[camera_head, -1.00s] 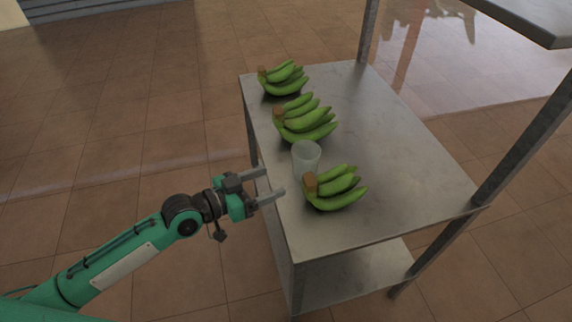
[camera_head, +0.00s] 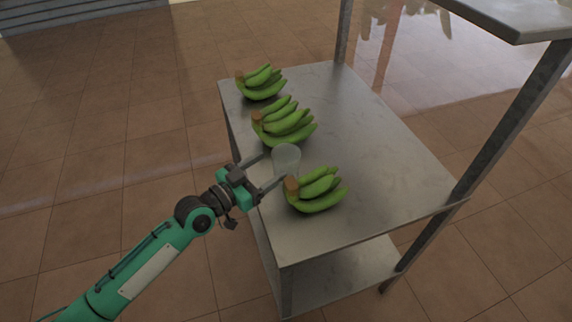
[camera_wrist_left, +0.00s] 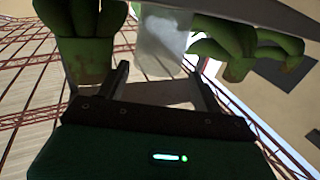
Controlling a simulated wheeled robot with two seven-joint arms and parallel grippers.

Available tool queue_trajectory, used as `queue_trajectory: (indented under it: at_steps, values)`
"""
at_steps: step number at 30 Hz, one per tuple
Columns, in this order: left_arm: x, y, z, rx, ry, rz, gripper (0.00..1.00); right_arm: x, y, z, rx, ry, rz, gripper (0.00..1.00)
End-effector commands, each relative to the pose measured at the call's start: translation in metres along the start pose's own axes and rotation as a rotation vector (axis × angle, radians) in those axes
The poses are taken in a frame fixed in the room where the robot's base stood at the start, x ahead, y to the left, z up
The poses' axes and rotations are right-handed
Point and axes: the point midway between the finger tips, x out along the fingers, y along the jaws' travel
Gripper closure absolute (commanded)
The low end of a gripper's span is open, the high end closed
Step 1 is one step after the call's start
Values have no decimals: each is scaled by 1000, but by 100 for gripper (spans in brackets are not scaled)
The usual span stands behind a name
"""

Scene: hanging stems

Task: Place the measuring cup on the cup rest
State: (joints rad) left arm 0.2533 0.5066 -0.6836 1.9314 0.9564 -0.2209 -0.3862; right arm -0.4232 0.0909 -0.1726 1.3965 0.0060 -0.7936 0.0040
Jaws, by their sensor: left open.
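The measuring cup (camera_head: 286,157) is a clear, whitish cup standing on the metal table between two banana bunches. It also shows in the left wrist view (camera_wrist_left: 161,42), just beyond my fingertips. My left gripper (camera_head: 268,170) is open, with its two fingers pointing at the cup from the table's left edge. In the left wrist view the gripper (camera_wrist_left: 158,82) has one finger toward each side of the cup. I cannot tell whether either finger touches it. No cup rest can be made out. My right gripper is not in view.
A green banana bunch (camera_head: 318,191) lies close to the cup on the near side. Another bunch (camera_head: 284,124) lies just behind it, and a third (camera_head: 261,83) at the far end. The metal table (camera_head: 385,165) is bare on its right. An upper shelf (camera_head: 510,15) overhangs at top right.

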Motion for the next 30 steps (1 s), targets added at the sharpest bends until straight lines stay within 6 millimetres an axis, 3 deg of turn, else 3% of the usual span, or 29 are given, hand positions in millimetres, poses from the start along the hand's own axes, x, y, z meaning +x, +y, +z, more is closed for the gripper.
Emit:
queue_trajectory:
  at_steps: [12,22,26,30]
  values:
    - [47,2,-2,-3,2,0,33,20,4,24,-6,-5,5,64]
    - [52,2,0,-1,0,0,33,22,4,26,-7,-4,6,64]
    - [52,2,0,-1,0,0,58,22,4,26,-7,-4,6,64]
    - [52,2,0,-1,0,0,64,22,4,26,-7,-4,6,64]
